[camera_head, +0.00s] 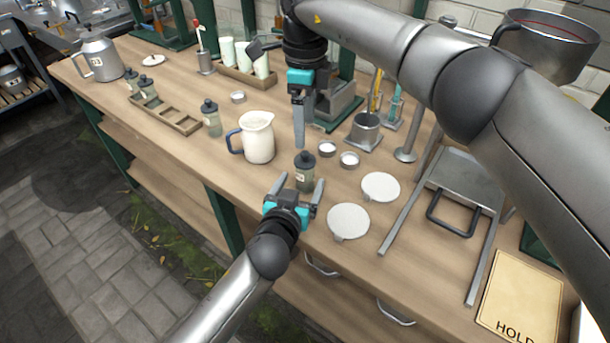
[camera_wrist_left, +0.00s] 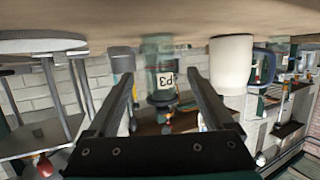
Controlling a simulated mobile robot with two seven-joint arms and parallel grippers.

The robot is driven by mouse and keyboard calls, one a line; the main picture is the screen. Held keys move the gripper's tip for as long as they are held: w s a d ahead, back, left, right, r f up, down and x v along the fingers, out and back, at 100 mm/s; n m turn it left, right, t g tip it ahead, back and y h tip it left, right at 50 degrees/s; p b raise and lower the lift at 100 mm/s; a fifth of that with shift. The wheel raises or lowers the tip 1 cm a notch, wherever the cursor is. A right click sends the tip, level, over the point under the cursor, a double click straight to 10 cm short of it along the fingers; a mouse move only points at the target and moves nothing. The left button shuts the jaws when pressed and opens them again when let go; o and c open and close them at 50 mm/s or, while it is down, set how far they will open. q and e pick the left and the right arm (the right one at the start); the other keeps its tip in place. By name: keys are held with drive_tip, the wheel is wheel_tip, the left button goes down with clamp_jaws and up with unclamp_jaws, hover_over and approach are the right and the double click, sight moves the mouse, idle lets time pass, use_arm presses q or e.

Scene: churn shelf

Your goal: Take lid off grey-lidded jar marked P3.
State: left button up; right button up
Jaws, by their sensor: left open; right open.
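The P3 jar (camera_head: 305,182) is a greenish see-through jar with a dark grey lid (camera_head: 305,159), standing upright near the front edge of the bench. The left wrist view shows it upside down, with the P3 label (camera_wrist_left: 166,80) facing my left gripper and the lid on it (camera_wrist_left: 162,98). My left gripper (camera_head: 298,186) is open and low in front of the jar, its fingers to either side; no grip shows. My right gripper (camera_head: 299,143) is open and empty, pointing down above the bench behind the jar; one finger hides the other.
A cream jug (camera_head: 258,138) stands close left of the jar. Small round tins (camera_head: 327,149) and (camera_head: 349,160) sit behind it. Two pale discs (camera_head: 381,186) and (camera_head: 348,222) lie to its right. A similar jar (camera_head: 211,120) stands beside a wooden rack (camera_head: 180,122).

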sight(303, 180)
use_arm(q)
drive_tip(key=shift+x, duration=2.15)
drive_tip(key=shift+c, duration=0.3)
clamp_jaws()
